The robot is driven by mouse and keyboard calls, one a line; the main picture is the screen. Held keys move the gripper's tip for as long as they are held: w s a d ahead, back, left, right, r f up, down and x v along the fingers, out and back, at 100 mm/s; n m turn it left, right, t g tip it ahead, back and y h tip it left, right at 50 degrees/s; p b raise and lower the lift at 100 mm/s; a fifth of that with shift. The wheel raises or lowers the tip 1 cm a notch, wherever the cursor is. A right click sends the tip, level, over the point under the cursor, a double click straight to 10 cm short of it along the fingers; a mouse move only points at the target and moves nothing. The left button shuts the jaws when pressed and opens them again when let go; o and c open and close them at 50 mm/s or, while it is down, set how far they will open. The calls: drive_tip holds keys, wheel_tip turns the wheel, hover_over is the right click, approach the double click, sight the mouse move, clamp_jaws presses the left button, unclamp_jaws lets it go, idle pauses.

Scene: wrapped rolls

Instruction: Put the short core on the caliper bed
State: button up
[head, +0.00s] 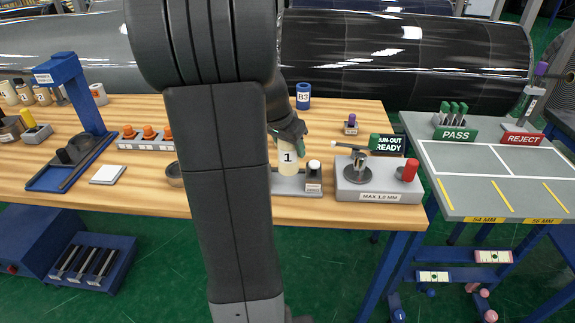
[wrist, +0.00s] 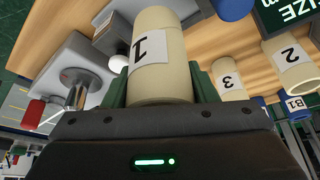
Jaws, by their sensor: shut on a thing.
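My gripper (head: 289,136) is shut on a cream cylindrical core (head: 289,163) with a label "1". In the wrist view the core (wrist: 158,82) sits between the two green fingers. In the head view it is upright over a low grey bed (head: 288,188) with a dark end block and a white knob, which looks to be the caliper bed. I cannot tell whether the core touches the bed. My arm hides the bed's left part. Cores labelled "2" (wrist: 290,66) and "3" (wrist: 228,82) show at right in the wrist view.
A grey run-out gauge (head: 375,193) with a red knob (head: 411,170) stands just right of the bed. A blue roll "B3" (head: 303,98) stands behind. A blue stand (head: 70,78) and orange-topped pieces (head: 149,132) are left. PASS (head: 456,134) and REJECT (head: 522,138) stations are right.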

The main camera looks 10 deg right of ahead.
sight(289, 158)
drive_tip(key=shift+f, duration=2.2)
drive_tip(key=shift+f+b, duration=0.2)
drive_tip(key=shift+b, duration=0.1)
drive_tip(key=o, duration=1)
drive_tip(key=shift+r, duration=0.15)
drive_tip(key=shift+r+p, duration=0.25)
drive_tip(key=shift+p, duration=0.05)
drive_tip(key=v, duration=1.1)
drive_tip(key=shift+s+a+r, duration=0.2)
drive_tip(key=shift+a+r, duration=0.05)
